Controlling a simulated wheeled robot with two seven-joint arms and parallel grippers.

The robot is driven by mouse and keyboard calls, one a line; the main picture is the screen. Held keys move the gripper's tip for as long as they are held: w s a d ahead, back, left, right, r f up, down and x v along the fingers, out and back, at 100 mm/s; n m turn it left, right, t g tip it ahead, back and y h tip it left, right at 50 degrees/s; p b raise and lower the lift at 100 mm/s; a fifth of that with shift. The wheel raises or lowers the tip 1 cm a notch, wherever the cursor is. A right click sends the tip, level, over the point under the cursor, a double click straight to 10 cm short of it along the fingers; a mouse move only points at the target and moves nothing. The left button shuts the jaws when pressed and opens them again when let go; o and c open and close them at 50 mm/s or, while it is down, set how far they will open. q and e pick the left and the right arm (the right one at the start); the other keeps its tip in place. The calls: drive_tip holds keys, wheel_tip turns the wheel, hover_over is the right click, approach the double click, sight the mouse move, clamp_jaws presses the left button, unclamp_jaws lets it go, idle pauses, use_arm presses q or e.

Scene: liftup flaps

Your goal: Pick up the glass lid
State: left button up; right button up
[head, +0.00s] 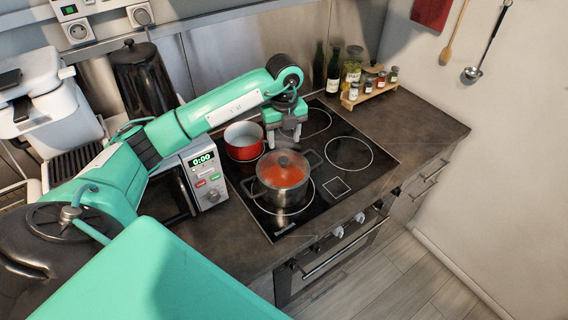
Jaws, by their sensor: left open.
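The glass lid (283,169) sits on a steel pot (282,196) on the front part of the cooktop. It is see-through with a dark knob on top, and something orange-red shows through it. My left gripper (284,141) is open and points down above the far side of the lid, near its knob. No contact between the fingers and the lid can be made out. My right gripper is not in the picture.
A red pot (244,141) stands just left of my left gripper. A microwave (206,176) is left of the cooktop (349,153). A spice rack (369,92) and bottles stand at the back. The right counter (420,128) is clear.

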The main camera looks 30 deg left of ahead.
sight(283, 159)
use_arm(q)
wheel_tip(283, 159, down, 3)
drive_tip(key=shift+w+r+p, duration=0.1)
drive_tip(key=shift+r+p, duration=0.1)
drive_tip(key=shift+p, duration=0.15)
drive_tip(key=shift+w+f, duration=0.1)
drive_tip(key=shift+f, duration=0.3)
drive_tip(key=shift+a+f+p, duration=0.15)
drive_tip(key=shift+f+p, duration=0.65)
drive_tip(key=shift+p, duration=0.2)
wheel_tip(283, 159, down, 3)
drive_tip(key=shift+a+f+p, duration=0.1)
drive_tip(key=shift+a+p, duration=0.05)
drive_tip(key=shift+p, duration=0.6)
drive_tip(key=shift+f, duration=0.3)
clamp_jaws()
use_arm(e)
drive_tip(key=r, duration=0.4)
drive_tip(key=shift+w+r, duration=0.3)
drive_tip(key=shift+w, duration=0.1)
